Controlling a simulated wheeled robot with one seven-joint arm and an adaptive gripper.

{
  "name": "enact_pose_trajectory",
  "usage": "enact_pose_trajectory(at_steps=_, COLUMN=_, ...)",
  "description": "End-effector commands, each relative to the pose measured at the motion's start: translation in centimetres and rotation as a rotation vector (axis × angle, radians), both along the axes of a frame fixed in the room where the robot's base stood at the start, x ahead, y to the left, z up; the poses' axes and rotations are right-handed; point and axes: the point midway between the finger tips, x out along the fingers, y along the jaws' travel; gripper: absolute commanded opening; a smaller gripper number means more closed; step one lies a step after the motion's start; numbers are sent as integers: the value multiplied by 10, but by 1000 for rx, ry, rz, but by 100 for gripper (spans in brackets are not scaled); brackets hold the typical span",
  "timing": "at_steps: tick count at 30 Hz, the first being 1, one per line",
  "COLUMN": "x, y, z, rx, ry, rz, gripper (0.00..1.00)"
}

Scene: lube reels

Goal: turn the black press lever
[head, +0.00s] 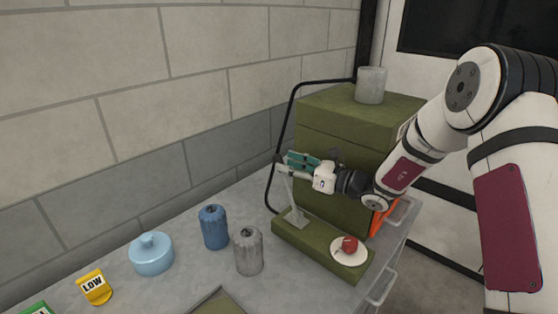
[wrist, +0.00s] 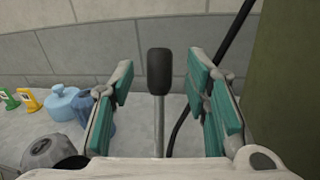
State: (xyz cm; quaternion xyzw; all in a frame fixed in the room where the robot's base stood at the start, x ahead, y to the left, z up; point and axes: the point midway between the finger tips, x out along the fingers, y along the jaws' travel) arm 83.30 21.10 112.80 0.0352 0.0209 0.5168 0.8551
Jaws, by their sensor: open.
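The black press lever (wrist: 160,72) stands upright in the wrist view, a black grip on a grey metal rod. Its grip shows between my two teal-padded fingers, with a gap on both sides. In the head view its pale upright (head: 294,208) rises from a green base (head: 315,240) and its top is mostly hidden by my gripper. My gripper (head: 297,165) is open at the top of the lever; it also shows in the wrist view (wrist: 162,96). I cannot tell how deep the grip sits between the fingers.
A green box (head: 335,125) with a grey cylinder (head: 370,85) stands close behind and right. A black hose (head: 290,115) arches beside it. A red knob (head: 349,245) sits on the base's white disc. Blue (head: 213,227) and grey (head: 248,251) canisters stand left, near the block wall.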

Motion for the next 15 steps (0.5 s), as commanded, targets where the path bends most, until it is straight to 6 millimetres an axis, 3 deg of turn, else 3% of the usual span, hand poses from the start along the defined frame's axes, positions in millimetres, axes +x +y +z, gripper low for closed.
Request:
enact_pose_trajectory(at_steps=6, x=13, y=26, z=0, rx=0, ry=1, rz=1, gripper=43)
enact_pose_trajectory(at_steps=15, x=18, y=34, z=0, rx=0, ry=1, rz=-1, gripper=43)
